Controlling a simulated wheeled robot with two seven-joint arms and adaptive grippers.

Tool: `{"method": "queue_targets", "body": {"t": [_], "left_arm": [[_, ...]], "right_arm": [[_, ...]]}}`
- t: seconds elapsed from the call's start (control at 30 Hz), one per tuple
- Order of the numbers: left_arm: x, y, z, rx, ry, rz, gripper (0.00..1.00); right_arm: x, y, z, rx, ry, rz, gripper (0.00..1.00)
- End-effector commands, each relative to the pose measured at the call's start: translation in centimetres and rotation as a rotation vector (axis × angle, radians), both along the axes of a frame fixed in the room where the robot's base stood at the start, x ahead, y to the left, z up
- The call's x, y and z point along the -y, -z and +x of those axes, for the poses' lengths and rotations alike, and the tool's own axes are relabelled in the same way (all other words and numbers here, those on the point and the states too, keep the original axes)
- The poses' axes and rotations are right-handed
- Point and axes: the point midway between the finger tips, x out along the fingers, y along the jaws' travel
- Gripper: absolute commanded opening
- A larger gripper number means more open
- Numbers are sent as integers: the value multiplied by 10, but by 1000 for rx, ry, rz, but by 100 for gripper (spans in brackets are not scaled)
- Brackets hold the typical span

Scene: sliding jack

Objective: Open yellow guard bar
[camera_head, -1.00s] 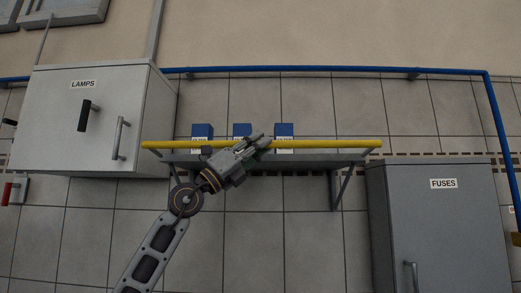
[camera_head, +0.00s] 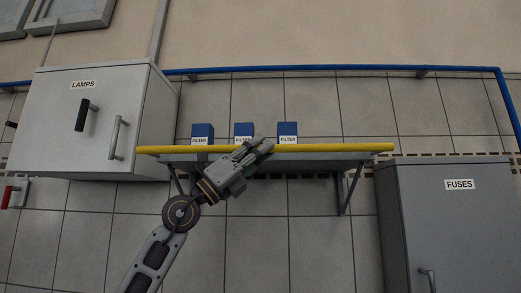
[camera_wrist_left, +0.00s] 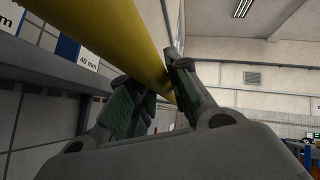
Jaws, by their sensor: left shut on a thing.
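The yellow guard bar (camera_head: 335,148) runs level along the front of a grey wall shelf (camera_head: 300,157), just below the labels of the blue filter boxes. My left gripper (camera_head: 262,146) reaches up from below and is shut on the bar near its middle. In the left wrist view the bar (camera_wrist_left: 105,30) crosses from the upper left and passes between the two fingers (camera_wrist_left: 160,80). The exact finger contact is partly hidden. My right gripper is in neither view.
Three blue filter boxes (camera_head: 288,132) stand on the shelf. A grey LAMPS cabinet (camera_head: 65,125) is at the left and a grey FUSES cabinet (camera_head: 455,225) at the lower right. A blue pipe (camera_head: 330,68) runs above. Shelf brackets (camera_head: 347,188) hang below.

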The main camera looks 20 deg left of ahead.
Motion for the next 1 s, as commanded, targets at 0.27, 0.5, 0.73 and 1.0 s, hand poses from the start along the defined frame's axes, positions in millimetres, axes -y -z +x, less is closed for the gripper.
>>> {"method": "queue_targets", "body": {"t": [0.27,0.5,0.73,1.0], "left_arm": [[1,11,1,-7,2,4,0],[1,15,1,-7,2,4,0],[1,15,1,-6,1,3,0],[0,14,1,-5,0,3,38]], "right_arm": [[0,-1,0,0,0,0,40],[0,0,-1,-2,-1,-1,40],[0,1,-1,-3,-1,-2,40],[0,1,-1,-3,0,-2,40]]}}
